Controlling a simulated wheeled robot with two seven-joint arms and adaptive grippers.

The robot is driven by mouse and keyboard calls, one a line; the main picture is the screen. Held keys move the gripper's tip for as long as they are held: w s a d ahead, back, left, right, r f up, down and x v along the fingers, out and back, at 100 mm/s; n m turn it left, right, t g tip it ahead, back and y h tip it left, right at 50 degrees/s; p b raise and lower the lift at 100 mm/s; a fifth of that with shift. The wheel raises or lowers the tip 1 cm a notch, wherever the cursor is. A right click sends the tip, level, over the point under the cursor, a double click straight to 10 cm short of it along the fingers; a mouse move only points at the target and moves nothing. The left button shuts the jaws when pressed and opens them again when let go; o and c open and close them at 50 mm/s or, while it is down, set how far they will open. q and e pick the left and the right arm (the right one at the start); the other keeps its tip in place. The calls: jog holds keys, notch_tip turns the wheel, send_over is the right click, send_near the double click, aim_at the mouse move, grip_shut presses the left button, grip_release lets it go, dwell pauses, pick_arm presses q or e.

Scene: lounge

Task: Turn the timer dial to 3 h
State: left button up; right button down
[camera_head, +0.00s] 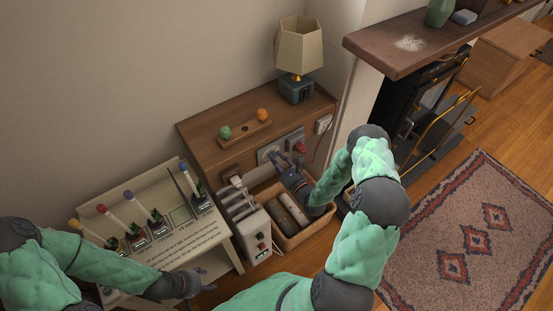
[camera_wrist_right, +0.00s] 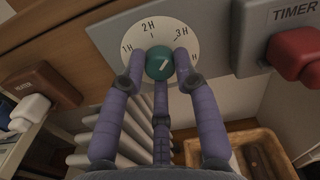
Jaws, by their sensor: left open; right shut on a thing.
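The timer dial is a teal knob (camera_wrist_right: 160,62) on a round white scale (camera_wrist_right: 158,32) marked 1H, 2H and 3H, with another H label partly hidden at the right. The knob's short white line slants up and right, roughly toward 3H; I cannot tell if it is exactly there. My right gripper (camera_wrist_right: 160,72) is shut on the knob, its purple fingers around it. In the head view my right gripper (camera_head: 284,166) reaches the grey panel on the wooden cabinet front. My left gripper (camera_head: 198,282) is open and empty by the white table.
A white plug (camera_wrist_right: 29,108) is at the left. A basket (camera_head: 289,243) and a white heater (camera_head: 254,232) stand below. The lamp (camera_head: 298,50) is on the cabinet.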

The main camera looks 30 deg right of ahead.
jog(key=shift+d+f+m, duration=0.1)
jog(key=shift+d+m, duration=0.05)
jog(key=shift+m, duration=0.85)
jog(key=c, duration=0.9)
grip_release()
jog(key=shift+f, duration=0.1)
jog(key=shift+c, duration=0.2)
jog(key=s, duration=1.2)
jog(key=shift+d, duration=0.4)
